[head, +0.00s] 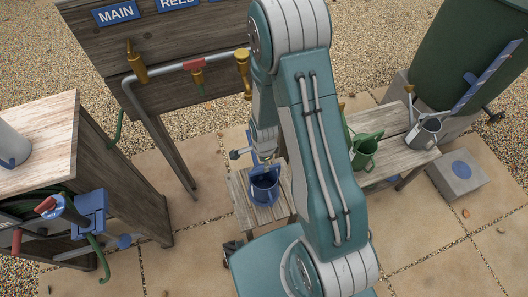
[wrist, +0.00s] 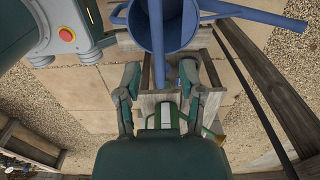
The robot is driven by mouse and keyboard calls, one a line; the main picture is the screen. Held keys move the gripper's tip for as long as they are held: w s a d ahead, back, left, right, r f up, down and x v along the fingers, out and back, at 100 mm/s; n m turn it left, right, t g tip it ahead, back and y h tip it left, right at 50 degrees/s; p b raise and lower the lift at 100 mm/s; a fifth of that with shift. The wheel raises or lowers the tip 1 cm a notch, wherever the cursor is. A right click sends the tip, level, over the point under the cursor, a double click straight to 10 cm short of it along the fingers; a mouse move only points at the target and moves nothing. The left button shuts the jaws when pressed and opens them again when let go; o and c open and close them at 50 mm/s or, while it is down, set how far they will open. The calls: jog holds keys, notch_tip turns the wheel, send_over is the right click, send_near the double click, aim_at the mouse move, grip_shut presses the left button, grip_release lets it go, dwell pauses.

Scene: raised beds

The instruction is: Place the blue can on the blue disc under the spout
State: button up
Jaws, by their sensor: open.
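The blue can (head: 265,188) stands upright on a small wooden stand (head: 241,205) in the middle of the head view. In the wrist view the can (wrist: 186,27) fills the top middle, with its long spout pointing right. My gripper (head: 262,157) is just above the can. In the wrist view my gripper (wrist: 160,88) is open, and a blue bar, seemingly the can's handle, runs down between its fingers; contact cannot be told. A blue disc (head: 461,169) lies on a low grey block (head: 452,185) at the right, near the green barrel (head: 455,50).
A bench (head: 385,172) right of my arm bears a green can (head: 364,155) and a grey can (head: 427,131). A wooden board (head: 95,45) with pipe and brass taps stands behind. A wooden cabinet (head: 65,130) and hose reel (head: 65,210) are at left. Paving at lower right is clear.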

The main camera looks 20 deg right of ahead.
notch_tip(320, 180, up, 26)
jog(key=s+n+t, duration=0.2)
jog(key=n+t, duration=0.1)
jog(key=n, duration=0.6)
jog(key=s+r+n+t, duration=0.2)
jog(key=s+r+n, duration=0.7)
jog(key=s+r, duration=0.2)
jog(key=shift+s+r+t, duration=0.3)
jog(key=shift+r, duration=0.5)
